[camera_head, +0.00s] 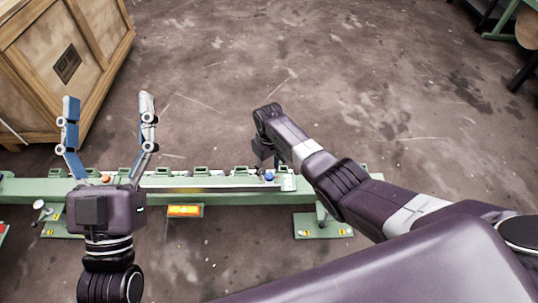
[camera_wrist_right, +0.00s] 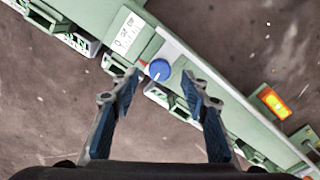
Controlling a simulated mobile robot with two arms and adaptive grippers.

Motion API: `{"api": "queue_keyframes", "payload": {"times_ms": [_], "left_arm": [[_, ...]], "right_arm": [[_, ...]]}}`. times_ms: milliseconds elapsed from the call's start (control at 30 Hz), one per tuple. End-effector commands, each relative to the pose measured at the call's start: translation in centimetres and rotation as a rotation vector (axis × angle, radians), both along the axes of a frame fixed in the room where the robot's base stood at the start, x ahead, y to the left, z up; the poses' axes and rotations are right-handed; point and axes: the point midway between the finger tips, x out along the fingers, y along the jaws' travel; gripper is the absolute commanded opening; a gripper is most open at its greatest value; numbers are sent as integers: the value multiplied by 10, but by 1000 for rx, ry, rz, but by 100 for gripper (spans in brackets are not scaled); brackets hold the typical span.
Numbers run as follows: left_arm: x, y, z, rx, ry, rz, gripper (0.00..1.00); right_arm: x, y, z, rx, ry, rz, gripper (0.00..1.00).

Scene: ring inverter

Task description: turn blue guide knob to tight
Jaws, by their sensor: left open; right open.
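The blue guide knob (camera_wrist_right: 160,69) sits on the green machine rail (camera_wrist_right: 235,122) in the right wrist view, with a small red mark at its left and a white label (camera_wrist_right: 128,32) above it. It also shows small in the head view (camera_head: 269,176). My right gripper (camera_wrist_right: 160,88) is open, its two fingers on either side of the knob in the picture; I cannot tell whether they touch it. In the head view my right arm reaches down to the rail and hides most of that gripper. My left gripper (camera_head: 107,100) is open and empty, fingers pointing up, at the rail's left part.
An orange knob (camera_head: 106,178) sits on the rail behind my left gripper. An orange lit panel (camera_head: 184,210) hangs on the rail's front. A wooden crate (camera_head: 60,65) stands at the back left. The floor behind the rail is mostly clear.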

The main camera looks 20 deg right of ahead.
Motion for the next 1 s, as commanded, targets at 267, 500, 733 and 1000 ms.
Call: {"api": "queue_keyframes", "payload": {"times_ms": [267,500,733,1000], "left_arm": [[0,0,0,0,1,0,76],[0,0,0,0,1,1,76],[0,0,0,0,1,1,76],[0,0,-1,1,2,0,76]], "right_arm": [[1,0,46,1,-3,1,42],[1,0,79,0,-1,0,42],[0,0,89,-1,2,0,42],[0,0,89,-1,2,0,42]]}}
